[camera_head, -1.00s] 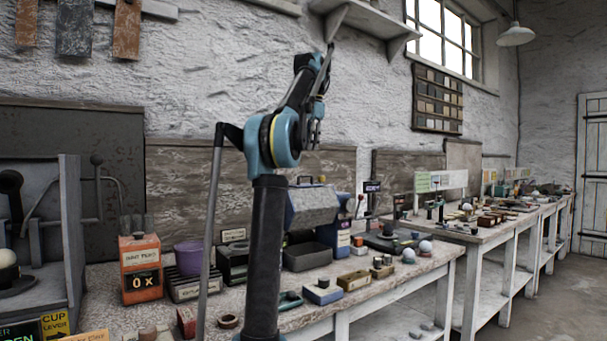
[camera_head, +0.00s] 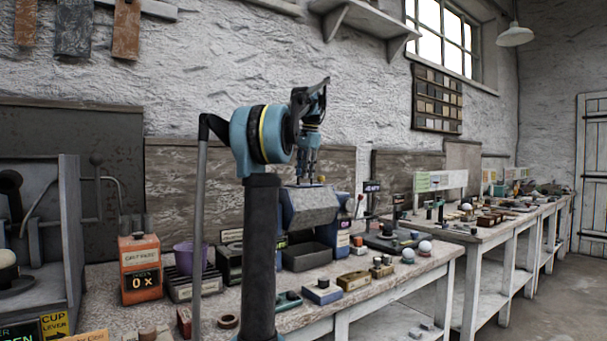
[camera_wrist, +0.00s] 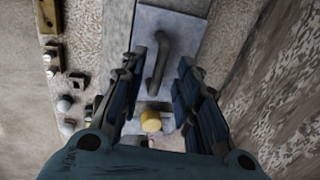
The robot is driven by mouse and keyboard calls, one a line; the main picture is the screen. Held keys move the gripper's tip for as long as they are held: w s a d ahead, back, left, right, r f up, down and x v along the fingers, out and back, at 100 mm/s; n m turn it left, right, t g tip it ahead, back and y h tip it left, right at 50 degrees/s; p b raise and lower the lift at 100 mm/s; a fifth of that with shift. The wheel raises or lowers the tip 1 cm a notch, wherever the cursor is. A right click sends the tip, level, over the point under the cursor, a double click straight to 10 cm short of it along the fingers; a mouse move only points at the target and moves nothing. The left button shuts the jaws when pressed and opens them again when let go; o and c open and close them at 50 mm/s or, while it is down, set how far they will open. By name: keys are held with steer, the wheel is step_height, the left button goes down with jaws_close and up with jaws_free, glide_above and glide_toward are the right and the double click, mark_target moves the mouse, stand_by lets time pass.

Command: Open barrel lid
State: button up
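A grey faceted barrel (camera_head: 312,206) sits on the bench behind my column. In the wrist view, its flat grey top, which looks like the lid (camera_wrist: 185,22), carries a dark bar handle (camera_wrist: 161,60). A yellow round knob (camera_wrist: 151,121) sits at the near end of that top. My gripper (camera_head: 309,180) points down just above the barrel. In the wrist view my gripper (camera_wrist: 161,66) is open, with one finger on each side of the handle. I cannot tell whether the fingers touch anything. The lid looks closed.
An orange box (camera_head: 140,268), a purple cup (camera_head: 190,257) and dark trays stand left of the barrel. Small blocks and pale spheres (camera_head: 425,246) lie farther right. A wall (camera_head: 250,75) rises behind the bench.

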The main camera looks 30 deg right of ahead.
jaws_close()
